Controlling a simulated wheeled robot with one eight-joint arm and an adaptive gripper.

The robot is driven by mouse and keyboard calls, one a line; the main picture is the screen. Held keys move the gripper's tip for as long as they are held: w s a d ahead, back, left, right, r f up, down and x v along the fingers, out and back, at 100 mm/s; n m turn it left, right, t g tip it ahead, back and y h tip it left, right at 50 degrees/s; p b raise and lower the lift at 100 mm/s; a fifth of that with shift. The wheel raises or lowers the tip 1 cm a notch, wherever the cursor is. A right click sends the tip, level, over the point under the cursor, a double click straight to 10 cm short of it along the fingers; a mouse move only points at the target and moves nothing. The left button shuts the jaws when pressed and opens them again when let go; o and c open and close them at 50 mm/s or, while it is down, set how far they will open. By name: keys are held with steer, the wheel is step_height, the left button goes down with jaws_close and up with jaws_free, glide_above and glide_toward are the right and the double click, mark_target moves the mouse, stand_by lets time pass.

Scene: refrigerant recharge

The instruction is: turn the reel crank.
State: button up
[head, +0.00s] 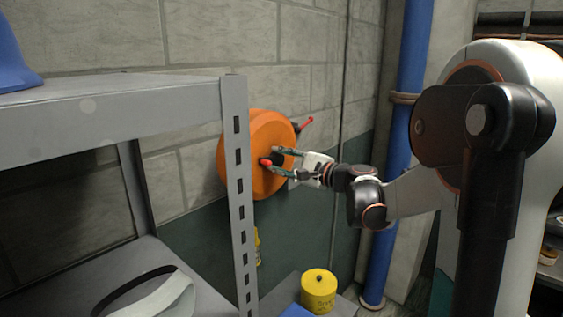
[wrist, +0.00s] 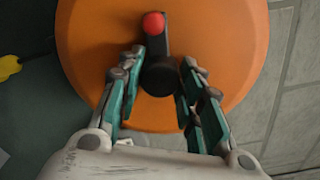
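The orange reel (head: 256,135) is mounted on the block wall, partly hidden behind the shelf post in the head view. It fills most of the wrist view (wrist: 88,40). Its crank is a dark arm (wrist: 157,70) with a red knob (wrist: 154,23), which also shows in the head view (head: 266,162). My gripper (head: 279,160) is at the face of the reel. In the wrist view its fingers (wrist: 160,66) are spread, one on each side of the crank arm, with a gap visible on the right. The knob lies beyond the fingertips. Contact on the left side is unclear.
A grey metal shelf (head: 238,190) stands left of my gripper, its post close to the reel. A red lever (head: 305,124) shows behind the reel. A blue pipe (head: 396,150) runs up the wall at right. A yellow canister (head: 318,291) stands below.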

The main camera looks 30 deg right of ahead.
steer(key=shift+o, duration=1.2)
steer(key=v, duration=1.2)
steer(key=shift+s, duration=0.1)
steer(key=w+a, duration=0.1)
steer(key=w, duration=0.2)
steer(key=w+a+m+p, duration=0.1)
steer(key=w, duration=0.3)
steer(key=w+a+m, duration=0.1)
steer(key=w+a, duration=0.1)
steer(key=w, duration=0.2)
steer(key=shift+w+f+t+h+p, duration=0.1)
steer(key=shift+f+t+h+p, duration=0.1)
steer(key=shift+t+h+p, duration=0.15)
